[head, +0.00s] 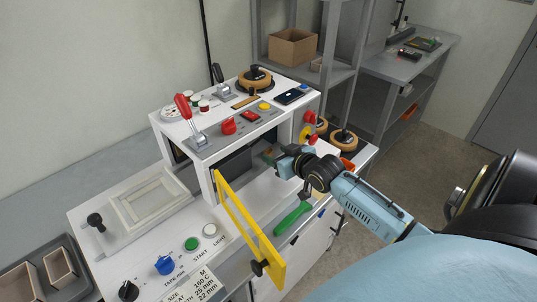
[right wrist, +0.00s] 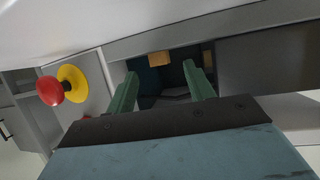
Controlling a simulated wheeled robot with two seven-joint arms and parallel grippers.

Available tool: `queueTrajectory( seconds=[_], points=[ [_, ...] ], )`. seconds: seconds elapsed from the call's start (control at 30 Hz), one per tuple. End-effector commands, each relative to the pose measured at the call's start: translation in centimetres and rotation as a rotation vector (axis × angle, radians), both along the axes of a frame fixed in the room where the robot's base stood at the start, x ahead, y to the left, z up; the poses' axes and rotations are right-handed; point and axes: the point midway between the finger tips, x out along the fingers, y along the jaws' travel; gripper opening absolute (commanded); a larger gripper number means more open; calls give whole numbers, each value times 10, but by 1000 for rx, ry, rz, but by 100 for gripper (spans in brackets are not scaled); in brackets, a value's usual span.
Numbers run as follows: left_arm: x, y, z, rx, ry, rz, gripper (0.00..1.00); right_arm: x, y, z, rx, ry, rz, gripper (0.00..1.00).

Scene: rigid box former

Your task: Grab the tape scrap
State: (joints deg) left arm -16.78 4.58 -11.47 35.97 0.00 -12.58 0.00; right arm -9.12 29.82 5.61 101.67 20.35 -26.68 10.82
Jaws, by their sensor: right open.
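A small tan piece (right wrist: 159,59), which looks like the tape scrap, shows in the right wrist view in a dark opening of the machine. It lies ahead of and between my right gripper's two green fingers (right wrist: 163,92). The fingers are apart, with a gap between them, and do not appear to grip it. In the head view my right gripper (head: 270,156) reaches in from the right under the machine's upper housing. The scrap cannot be made out clearly there. My left gripper is not in view.
The white machine (head: 240,133) has an overhanging control top close above my gripper. A red emergency button on yellow (right wrist: 60,88) sits beside it. A yellow hinged frame (head: 245,226) stands open in front, and a green-handled tool (head: 293,217) lies on the worktop.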

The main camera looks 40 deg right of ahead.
Motion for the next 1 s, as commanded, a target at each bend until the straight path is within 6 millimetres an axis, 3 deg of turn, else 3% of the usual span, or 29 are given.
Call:
queueTrajectory(
  seconds=[0.2, 0.5, 0.87, 1.0],
  points=[
    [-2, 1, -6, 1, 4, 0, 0, 25, -1, -11, 0, -1, 0, 53],
    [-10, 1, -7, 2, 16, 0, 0, 29, -1, -12, -1, 0, 0, 53],
    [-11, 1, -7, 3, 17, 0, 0, 28, -1, -12, -1, 0, 0, 6],
    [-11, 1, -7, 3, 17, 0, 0, 28, -1, -12, -1, 0, 0, 4]
  ],
)
